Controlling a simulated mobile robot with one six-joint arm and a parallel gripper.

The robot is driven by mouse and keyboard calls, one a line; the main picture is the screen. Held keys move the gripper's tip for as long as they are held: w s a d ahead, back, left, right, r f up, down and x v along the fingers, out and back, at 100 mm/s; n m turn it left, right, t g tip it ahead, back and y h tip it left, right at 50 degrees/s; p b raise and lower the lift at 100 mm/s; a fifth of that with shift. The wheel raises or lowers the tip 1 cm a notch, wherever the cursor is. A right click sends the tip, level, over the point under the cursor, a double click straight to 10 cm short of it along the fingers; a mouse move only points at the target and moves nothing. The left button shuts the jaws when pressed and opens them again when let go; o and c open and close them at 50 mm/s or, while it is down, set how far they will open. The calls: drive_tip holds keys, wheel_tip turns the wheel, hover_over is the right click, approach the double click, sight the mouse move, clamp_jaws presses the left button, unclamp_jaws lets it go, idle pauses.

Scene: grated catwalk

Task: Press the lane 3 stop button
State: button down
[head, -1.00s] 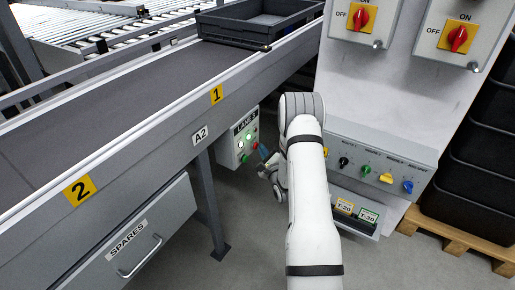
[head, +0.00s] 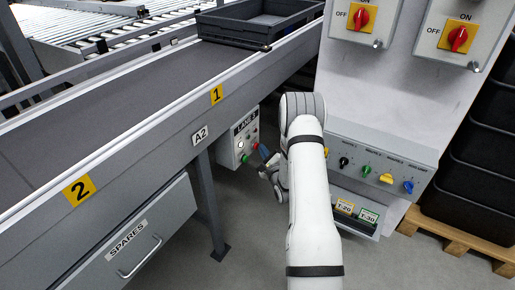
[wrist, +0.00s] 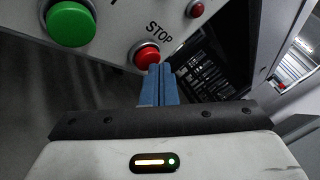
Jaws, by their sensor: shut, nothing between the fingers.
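The lane 3 control box (head: 238,139) hangs under the conveyor, with a "LANE 3" label on top. Its red button (wrist: 147,55) sits under the word STOP in the wrist view. A larger green button (wrist: 70,23) is to its left. My gripper (wrist: 159,67) is shut and empty, its blue fingertips at the lower right edge of the red button. They look to be touching it or very close; I cannot tell how far it is pushed in. In the head view, my gripper (head: 265,153) is beside the box, partly hidden by my arm.
A conveyor (head: 140,110) with a dark tray (head: 240,35) runs above the box. A grey panel (head: 378,165) with coloured knobs stands to the right of my arm. A spares drawer (head: 135,245) is at the lower left. Black crates (head: 490,140) stand at the right.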

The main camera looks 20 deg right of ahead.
drive_tip(key=shift+s+d, duration=0.45)
drive_tip(key=shift+s, duration=0.2)
drive_tip(key=shift+s+d, duration=0.8)
drive_tip(key=shift+s, duration=0.2)
drive_tip(key=shift+s+d, duration=0.8)
drive_tip(key=shift+s, duration=0.2)
